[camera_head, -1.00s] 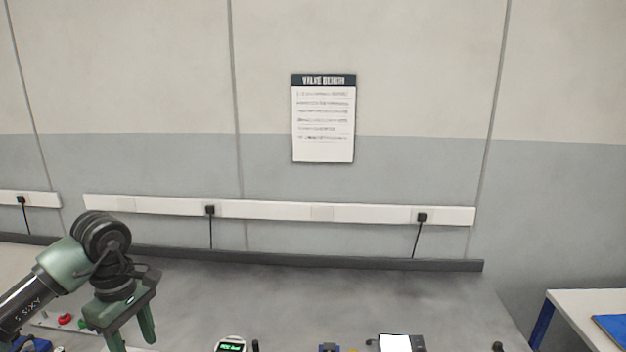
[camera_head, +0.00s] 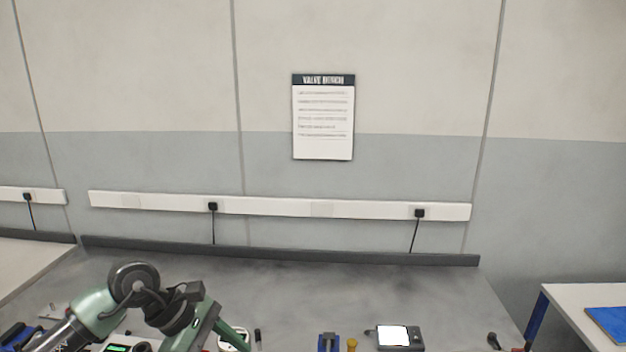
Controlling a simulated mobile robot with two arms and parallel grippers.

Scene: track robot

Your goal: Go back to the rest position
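My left arm comes in from the lower left, low over the grey workbench (camera_head: 330,285). Its green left gripper (camera_head: 212,340) is at the bottom of the head view, tilted, with its two fingers spread apart. I see nothing held between them. A round white gauge shows partly behind the fingers. My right gripper is not in view.
On the bench's near side are a device with a white screen (camera_head: 393,336), a blue item (camera_head: 328,342), a small yellow piece (camera_head: 351,345) and a black marker-like item (camera_head: 258,337). A side table with a blue mat (camera_head: 609,322) stands right. The bench's back is clear.

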